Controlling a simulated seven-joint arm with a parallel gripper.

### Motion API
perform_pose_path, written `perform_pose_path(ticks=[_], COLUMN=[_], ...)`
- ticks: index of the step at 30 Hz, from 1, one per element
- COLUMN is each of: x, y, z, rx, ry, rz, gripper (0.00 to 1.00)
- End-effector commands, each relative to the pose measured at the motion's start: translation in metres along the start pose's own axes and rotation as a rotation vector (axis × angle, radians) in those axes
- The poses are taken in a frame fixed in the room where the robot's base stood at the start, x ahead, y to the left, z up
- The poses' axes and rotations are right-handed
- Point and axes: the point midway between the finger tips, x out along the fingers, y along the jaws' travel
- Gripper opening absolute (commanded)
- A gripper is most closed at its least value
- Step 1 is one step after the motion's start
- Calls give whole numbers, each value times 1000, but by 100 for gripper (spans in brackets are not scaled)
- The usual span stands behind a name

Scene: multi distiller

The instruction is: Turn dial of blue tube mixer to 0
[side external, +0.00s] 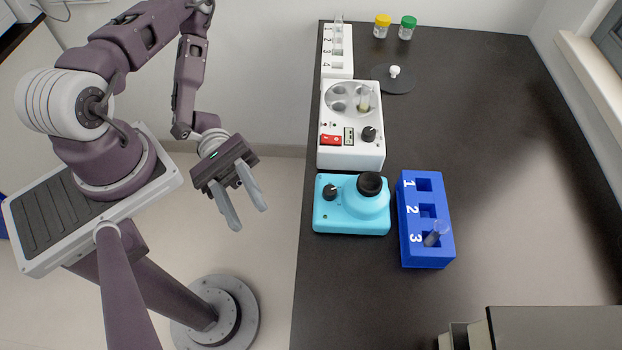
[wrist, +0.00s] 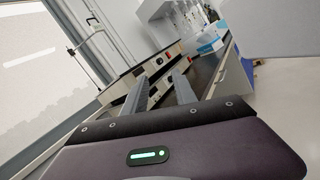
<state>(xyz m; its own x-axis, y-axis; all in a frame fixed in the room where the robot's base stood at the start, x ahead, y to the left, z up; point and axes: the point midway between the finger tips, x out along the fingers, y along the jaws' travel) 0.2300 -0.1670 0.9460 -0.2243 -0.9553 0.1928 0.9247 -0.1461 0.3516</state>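The blue tube mixer (side external: 350,222) is a light-blue box near the left edge of the dark table in the side view. Its black dial (side external: 330,193) sits on the top left, and a round black cup (side external: 370,184) is on its right. The dial's markings are too small to read. My gripper (side external: 248,217) is over the floor, left of the table and apart from the mixer. Its two fingers are spread with nothing between them. The fingers also show apart in the wrist view (wrist: 160,76). I cannot make out the dial there.
A white device (side external: 338,154) with a tube, red switch and black knob stands behind the mixer. A blue numbered rack (side external: 426,255) holding a tube (side external: 436,234) is just right of it. A white rack (side external: 328,66) and two capped jars (side external: 382,26) are farther back. The table's right side is mostly clear.

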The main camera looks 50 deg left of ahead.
Motion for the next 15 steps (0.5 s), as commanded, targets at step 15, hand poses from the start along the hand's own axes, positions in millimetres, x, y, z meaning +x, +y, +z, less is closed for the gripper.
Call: perform_pose_path(ticks=[15], x=[-128], y=[8], z=[-54], rx=[-1921], ry=[1358], rz=[1928], gripper=[33])
